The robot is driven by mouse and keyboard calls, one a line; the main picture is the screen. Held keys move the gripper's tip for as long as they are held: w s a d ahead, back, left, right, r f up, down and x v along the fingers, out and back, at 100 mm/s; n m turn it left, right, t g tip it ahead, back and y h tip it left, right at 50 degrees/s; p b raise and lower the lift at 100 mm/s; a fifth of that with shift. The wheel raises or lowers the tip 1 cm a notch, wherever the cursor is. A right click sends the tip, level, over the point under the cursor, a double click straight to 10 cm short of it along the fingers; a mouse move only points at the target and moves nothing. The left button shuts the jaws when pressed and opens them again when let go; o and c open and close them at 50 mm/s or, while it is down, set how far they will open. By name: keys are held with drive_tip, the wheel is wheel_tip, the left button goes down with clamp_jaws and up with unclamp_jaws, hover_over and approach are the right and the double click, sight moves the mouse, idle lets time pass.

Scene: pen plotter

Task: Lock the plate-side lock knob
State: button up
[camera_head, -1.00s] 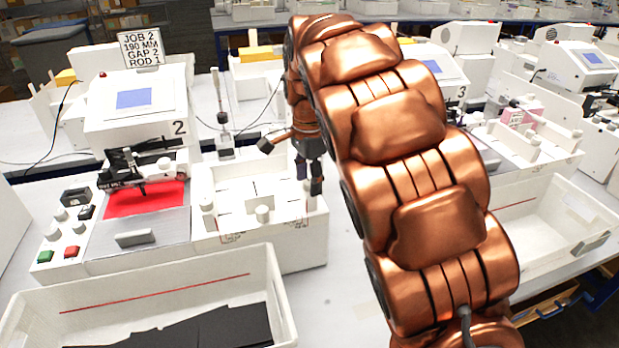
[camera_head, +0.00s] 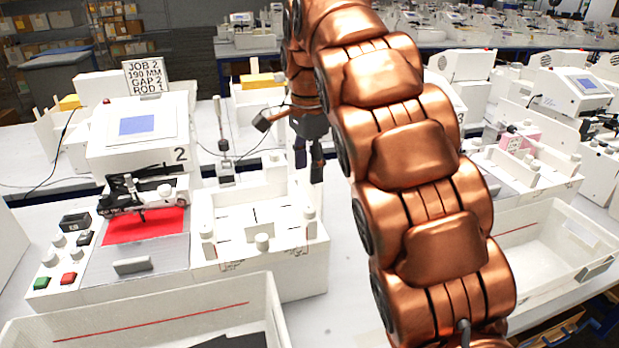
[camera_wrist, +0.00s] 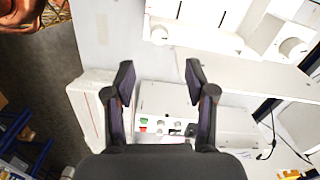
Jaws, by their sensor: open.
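The white pen plotter of station 2 (camera_head: 140,160) stands left of centre in the head view, with a black carriage (camera_head: 135,197) over a red sheet. The white fixture block (camera_head: 225,262) beside it carries several round white knobs, among them a front knob (camera_head: 262,242) and a right-hand knob (camera_head: 309,214). I cannot tell which one is the plate-side lock knob or how it is set. My gripper (camera_head: 309,173) is open and empty, pointing down around the block's back right corner. In the wrist view, its spread fingers (camera_wrist: 158,75) hold nothing; a round white knob (camera_wrist: 292,47) shows at upper right.
A white bin (camera_head: 180,310) stands in front of the plotter. Another white bin (camera_head: 545,235) lies at right, beyond my copper arm. A pen-like upright post (camera_head: 219,125) and cables stand behind the block. The sign (camera_head: 148,77) reads JOB 2, 190 MM, GAP 2, ROD 1.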

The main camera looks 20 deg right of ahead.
drive_tip(key=shift+r, duration=0.85)
drive_tip(key=shift+s, duration=0.15)
drive_tip(key=s+f+n, duration=0.5)
drive_tip(key=s+f, duration=0.1)
drive_tip(key=s, duration=0.5)
drive_tip(key=s+f+n+g, duration=0.1)
drive_tip(key=s+f+n, duration=0.4)
drive_tip(key=s, duration=0.7)
drive_tip(key=s+f+n, duration=0.5)
drive_tip(key=s+f, duration=0.2)
drive_tip(key=s, duration=0.5)
drive_tip(key=shift+s+d+f+n+g, duration=0.2)
drive_tip(key=shift+f+n+g, duration=0.1)
drive_tip(key=shift+g, duration=0.1)
